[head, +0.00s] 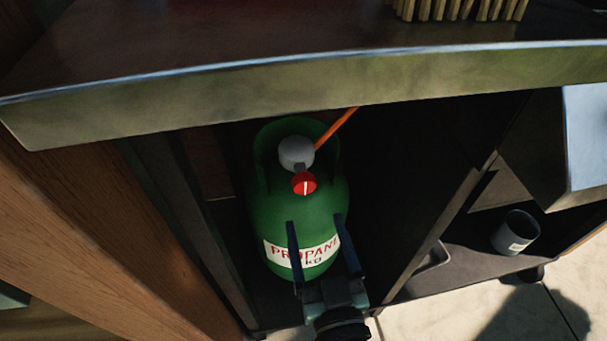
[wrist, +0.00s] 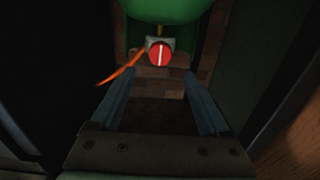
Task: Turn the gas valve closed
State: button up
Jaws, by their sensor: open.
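The gas valve is a round red knob (head: 304,184) with a white stripe, on the front of a green propane bottle (head: 268,212). In the wrist view the knob (wrist: 160,54) faces me with its stripe nearly upright in the picture. My gripper (head: 315,222) is open and empty, in front of the bottle's label. Its fingertips are apart and do not appear to touch the knob. In the wrist view the knob shows just beyond and between the tips of my gripper (wrist: 160,74). The bottle (wrist: 160,10) is only partly visible there.
A grey regulator (head: 296,152) sits above the knob, with an orange hose (head: 337,128) running up right. The metal counter edge (head: 300,90) overhangs the bottle. Cabinet walls flank it; a dark cup (head: 516,232) stands on a shelf at right.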

aim_at(306, 188)
jog(key=w, duration=0.3)
jog(key=w+a, duration=0.1)
jog(key=w, duration=0.2)
jog(key=w+a, duration=0.1)
jog(key=w, duration=0.3)
jog(key=shift+p, duration=0.4)
jog(key=shift+s, duration=0.1)
grip_shut()
